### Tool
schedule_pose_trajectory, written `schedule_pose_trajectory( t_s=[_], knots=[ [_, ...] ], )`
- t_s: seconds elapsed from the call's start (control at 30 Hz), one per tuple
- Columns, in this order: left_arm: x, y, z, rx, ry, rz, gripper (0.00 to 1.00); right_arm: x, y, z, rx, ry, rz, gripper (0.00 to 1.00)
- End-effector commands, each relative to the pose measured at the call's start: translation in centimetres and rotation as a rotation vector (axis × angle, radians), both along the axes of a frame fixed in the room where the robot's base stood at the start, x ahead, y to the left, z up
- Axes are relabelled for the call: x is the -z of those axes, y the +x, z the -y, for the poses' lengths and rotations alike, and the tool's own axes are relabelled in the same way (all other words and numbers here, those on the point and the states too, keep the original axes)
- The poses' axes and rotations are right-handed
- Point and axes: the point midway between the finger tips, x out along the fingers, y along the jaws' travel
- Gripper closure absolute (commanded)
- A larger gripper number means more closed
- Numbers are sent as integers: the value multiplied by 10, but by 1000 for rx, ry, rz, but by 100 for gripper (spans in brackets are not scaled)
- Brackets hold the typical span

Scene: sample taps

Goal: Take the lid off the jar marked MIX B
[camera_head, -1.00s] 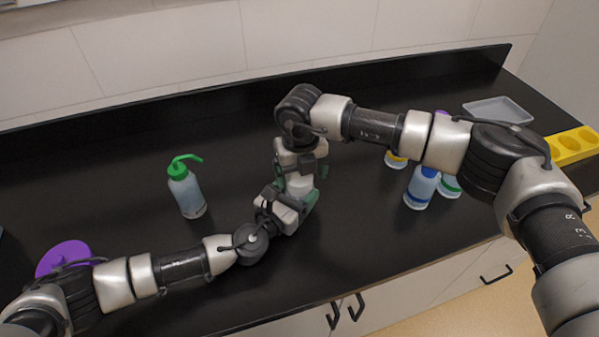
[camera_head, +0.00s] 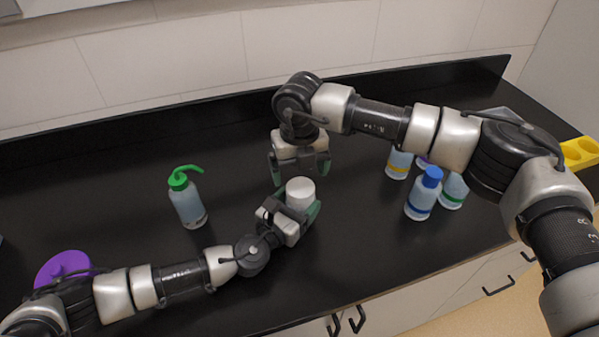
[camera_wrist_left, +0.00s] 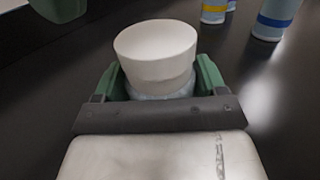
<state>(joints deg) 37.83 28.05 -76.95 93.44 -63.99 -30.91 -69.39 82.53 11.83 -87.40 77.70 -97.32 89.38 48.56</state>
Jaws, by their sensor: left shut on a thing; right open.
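A jar with a wide white lid (camera_head: 300,190) stands in my left gripper (camera_head: 295,208) near the middle of the bench. In the left wrist view the lid (camera_wrist_left: 157,48) is on the jar, and the green fingers are shut around the pale body (camera_wrist_left: 160,95) below it. No label shows on this jar, so I cannot read MIX B. My right gripper (camera_head: 300,166) is open and empty, pointing down just behind the jar. A green fingertip, likely of my right gripper (camera_wrist_left: 60,8), shows at the upper left of the left wrist view.
A green-topped wash bottle (camera_head: 188,204) stands left of the jar. A purple object (camera_head: 62,268) lies at the far left. Several banded bottles, one blue-capped (camera_head: 424,194), stand right, partly behind my right arm. A yellow rack (camera_head: 580,153) is far right.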

Motion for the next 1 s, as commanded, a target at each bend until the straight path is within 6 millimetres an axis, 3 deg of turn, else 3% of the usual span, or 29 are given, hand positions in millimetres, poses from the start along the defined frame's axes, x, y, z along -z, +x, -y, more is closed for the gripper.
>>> schedule_pose_trajectory(
  t_s=[0.17,0.4,0.6,0.83,1.0],
  knots=[
    [0,0,-1,-2,1,-1,95,-6,-1,0,214,1,-2,10],
    [1,0,-1,-3,1,0,95,-21,-1,0,713,1,-3,10],
    [1,1,-1,-3,1,0,95,-30,-1,1,1030,-1,-3,10],
    [1,1,-1,-3,1,0,95,-28,-1,2,1163,-3,-2,10],
    [1,1,-1,-3,1,0,95,-6,-1,3,1167,-3,-3,10]
  ],
)
